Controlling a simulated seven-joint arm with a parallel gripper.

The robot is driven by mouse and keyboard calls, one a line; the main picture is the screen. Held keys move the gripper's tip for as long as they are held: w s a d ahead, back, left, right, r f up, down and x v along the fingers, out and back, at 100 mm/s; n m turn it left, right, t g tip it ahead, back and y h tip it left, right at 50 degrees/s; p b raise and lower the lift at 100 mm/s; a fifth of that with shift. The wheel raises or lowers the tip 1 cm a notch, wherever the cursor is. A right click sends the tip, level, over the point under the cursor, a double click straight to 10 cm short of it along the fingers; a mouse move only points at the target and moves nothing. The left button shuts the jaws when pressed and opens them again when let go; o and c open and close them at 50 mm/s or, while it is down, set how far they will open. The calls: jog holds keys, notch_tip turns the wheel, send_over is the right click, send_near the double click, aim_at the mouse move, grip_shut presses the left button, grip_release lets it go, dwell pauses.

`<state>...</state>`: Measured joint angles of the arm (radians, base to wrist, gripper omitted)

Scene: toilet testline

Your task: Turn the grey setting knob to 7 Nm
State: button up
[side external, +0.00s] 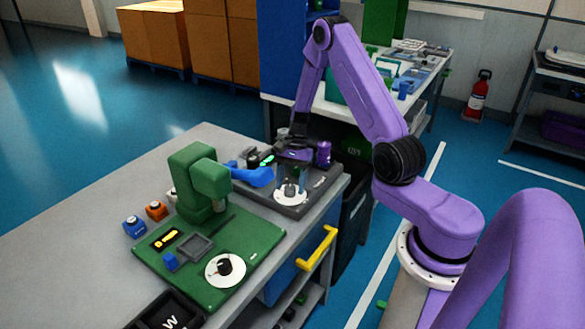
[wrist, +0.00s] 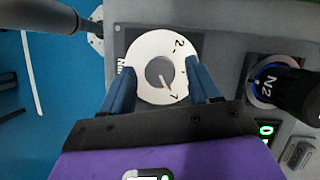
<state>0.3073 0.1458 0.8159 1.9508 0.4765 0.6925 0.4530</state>
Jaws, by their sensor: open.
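The grey setting knob (wrist: 158,72) sits at the centre of a round white dial (wrist: 152,46) in the wrist view. A red mark on it points down and slightly right, close to the digit 7; a 2 shows at the dial's upper right. My gripper (wrist: 160,67) is open, with one blue finger on each side of the knob and a visible gap to it on both sides. In the side view my gripper (side external: 290,181) is over the same white dial (side external: 290,197) on the dark grey station; the fingers partly hide the knob.
A black cylinder marked N2 (wrist: 300,92) stands right of the dial, near a green display (wrist: 265,130). In the side view a blue part (side external: 252,176) lies left of my gripper. A green station (side external: 207,192) with another white dial (side external: 214,276) stands nearer the camera.

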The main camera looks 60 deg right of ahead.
jog(key=v, duration=1.7)
jog(key=shift+r, duration=0.1)
jog(key=s+a+r+n+h, duration=0.2)
jog(key=s+a+n, duration=0.2)
jog(key=a+n, duration=0.45)
jog(key=s+a+r+n+h, duration=0.15)
jog(key=s+a+n, duration=0.3)
jog(key=a, duration=0.65)
jog(key=s+a+n, duration=0.2)
jog(key=s+n, duration=0.5)
jog(key=s, duration=0.2)
jog(key=s+a+n+t, duration=0.1)
jog(key=s+a+n, duration=0.1)
jog(key=s+n, duration=0.5)
jog(key=s, duration=0.3)
jog(key=shift+s+a+n, duration=0.2)
jog(key=shift+s+n, duration=0.05)
jog(key=shift+n, duration=0.15)
jog(key=shift+h, duration=0.25)
